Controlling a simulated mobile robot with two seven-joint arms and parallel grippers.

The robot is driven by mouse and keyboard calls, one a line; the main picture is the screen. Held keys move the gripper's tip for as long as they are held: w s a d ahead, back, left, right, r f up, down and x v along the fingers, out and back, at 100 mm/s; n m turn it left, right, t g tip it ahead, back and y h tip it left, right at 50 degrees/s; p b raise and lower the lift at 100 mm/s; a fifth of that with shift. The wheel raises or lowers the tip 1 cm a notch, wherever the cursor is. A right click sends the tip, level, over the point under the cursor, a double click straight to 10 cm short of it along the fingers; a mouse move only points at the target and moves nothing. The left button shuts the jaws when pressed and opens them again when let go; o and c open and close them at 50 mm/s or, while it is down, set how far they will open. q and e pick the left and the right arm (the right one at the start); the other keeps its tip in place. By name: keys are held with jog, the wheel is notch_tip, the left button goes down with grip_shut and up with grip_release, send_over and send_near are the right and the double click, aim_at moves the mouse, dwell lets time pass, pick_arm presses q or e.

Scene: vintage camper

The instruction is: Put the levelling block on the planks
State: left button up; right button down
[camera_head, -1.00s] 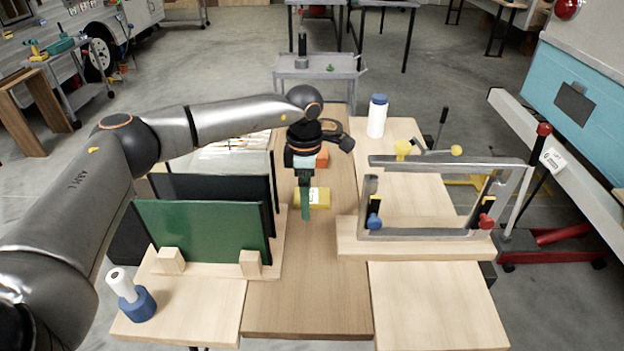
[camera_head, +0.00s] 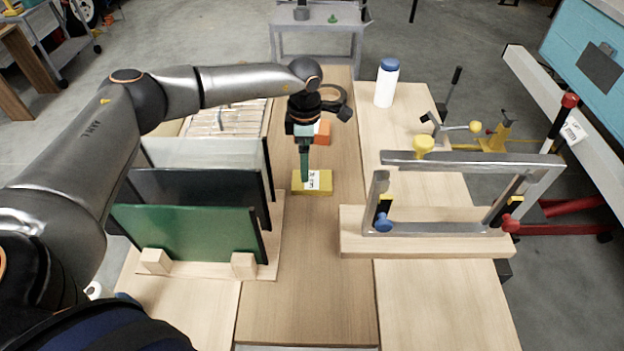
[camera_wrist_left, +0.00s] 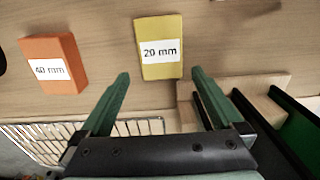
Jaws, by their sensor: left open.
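A yellow block (camera_head: 318,182) labelled 20 mm lies on the brown wooden middle board (camera_head: 310,290). It also shows upper centre in the left wrist view (camera_wrist_left: 160,45). An orange block (camera_head: 322,132) labelled 40 mm lies behind it, and at left in the left wrist view (camera_wrist_left: 55,65). My left gripper (camera_head: 304,178) is open and empty, beside the yellow block's left end in the head view. In the left wrist view its fingers (camera_wrist_left: 160,75) are apart, just short of the yellow block. I cannot tell its height above the board. My right gripper is not in view.
Panels in a wooden rack (camera_head: 190,235) stand left of the board, with pale slats (camera_head: 228,118) behind. A metal frame (camera_head: 470,160) stands on a pale plank (camera_head: 425,240) at right. A white bottle (camera_head: 386,88) is further back. The board's front is clear.

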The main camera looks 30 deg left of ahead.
aim_at(312, 182)
pick_arm(q)
jog(key=f, duration=0.6)
jog(key=shift+s+a+f+p, duration=0.25)
jog(key=shift+f+p, duration=0.05)
jog(key=shift+p, duration=0.1)
jog(key=shift+r, duration=0.15)
jog(key=c, duration=1.4)
